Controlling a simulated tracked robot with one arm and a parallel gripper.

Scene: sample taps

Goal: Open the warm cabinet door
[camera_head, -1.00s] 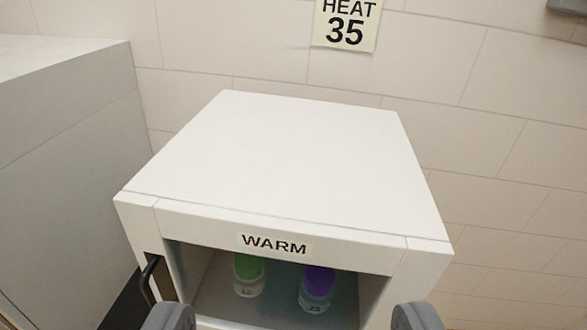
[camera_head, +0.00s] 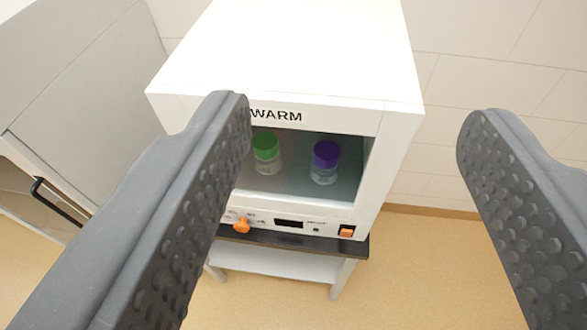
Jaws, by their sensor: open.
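The warm cabinet (camera_head: 290,50) is a white box labelled WARM, in the upper middle of the view. Through its front I see a green-capped bottle (camera_head: 266,152) and a purple-capped bottle (camera_head: 325,162). I cannot tell whether a clear door pane covers this front or it stands open. A dark bar handle (camera_head: 56,200) shows at the left on a pale panel; which unit it belongs to is unclear. My gripper (camera_head: 355,115) is open and empty, its fingers spread wide in front of the cabinet. The left finger hides the cabinet's left front edge.
A control strip with an orange knob (camera_head: 242,226), a small display (camera_head: 288,223) and an orange switch (camera_head: 346,231) runs below the front. The cabinet stands on a dark-topped table (camera_head: 300,246). A grey unit (camera_head: 75,60) stands at left. Floor at right is clear.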

